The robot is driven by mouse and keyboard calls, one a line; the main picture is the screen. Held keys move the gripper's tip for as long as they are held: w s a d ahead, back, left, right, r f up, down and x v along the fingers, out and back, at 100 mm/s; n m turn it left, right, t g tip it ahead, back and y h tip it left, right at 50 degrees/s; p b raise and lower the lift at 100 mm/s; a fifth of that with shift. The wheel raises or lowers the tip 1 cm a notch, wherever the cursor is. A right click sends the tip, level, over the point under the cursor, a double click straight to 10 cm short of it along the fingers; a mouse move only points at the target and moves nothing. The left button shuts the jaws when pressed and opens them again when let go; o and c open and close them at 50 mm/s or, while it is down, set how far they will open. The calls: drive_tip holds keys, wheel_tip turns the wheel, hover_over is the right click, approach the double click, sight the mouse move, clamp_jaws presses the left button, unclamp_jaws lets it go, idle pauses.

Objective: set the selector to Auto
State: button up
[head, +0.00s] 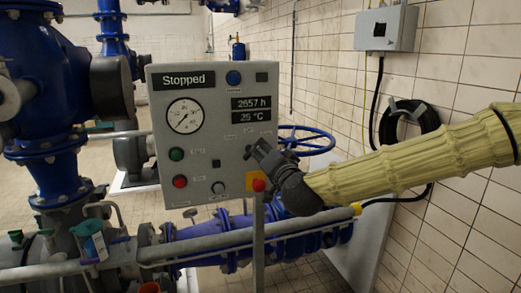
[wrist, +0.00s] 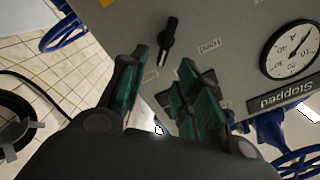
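The grey control panel (head: 215,135) shows "Stopped" on its upper display. In the wrist view the panel (wrist: 225,20) appears roughly upside down. A black selector knob (wrist: 167,40) with a long handle sits on it, its handle running nearly up and down in that picture, slightly slanted. My gripper (head: 258,152) is in front of the panel's right side and hides the knob in the head view. In the wrist view my gripper (wrist: 160,75) is open, green-padded fingers apart, with the knob just beyond the gap and nothing between them.
The panel also bears a gauge (head: 185,116), a green button (head: 176,154), a red button (head: 180,181) and a red emergency stop (head: 258,185) on yellow, close below my gripper. Blue pipes (head: 230,236) run behind. A tiled wall (head: 340,90) stands at right.

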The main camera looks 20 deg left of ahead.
drive_tip(key=v, duration=0.7)
drive_tip(key=s+d+f+g+h, duration=0.1)
drive_tip(key=d+f+g, duration=0.1)
drive_tip(key=f, duration=0.9)
drive_tip(key=s+d+f+g+h, duration=0.1)
drive_tip(key=d+f+g, duration=0.1)
drive_tip(key=f, duration=1)
drive_tip(key=s+d+f+n+g+h, duration=0.15)
drive_tip(key=s+d+f, duration=0.25)
drive_tip(key=f, duration=0.6)
drive_tip(key=s+d+f+g+h, duration=0.15)
drive_tip(key=s+d+f, duration=0.3)
drive_tip(key=f, duration=0.65)
drive_tip(key=s+d+f+g+h, duration=0.2)
drive_tip(key=s+d+f+g, duration=0.3)
drive_tip(key=s+d+f, duration=0.85)
drive_tip(key=s+d+f+g+h, duration=0.1)
drive_tip(key=s+d+f, duration=0.2)
drive_tip(key=s+d, duration=0.2)
drive_tip(key=s+d+f+g+h, duration=0.2)
drive_tip(key=s+d, duration=0.4)
drive_tip(key=s, duration=0.4)
drive_tip(key=shift+s+f, duration=0.25)
drive_tip(key=shift+f, duration=0.45)
drive_tip(key=shift+d+n, duration=0.1)
drive_tip(key=shift+n, duration=0.15)
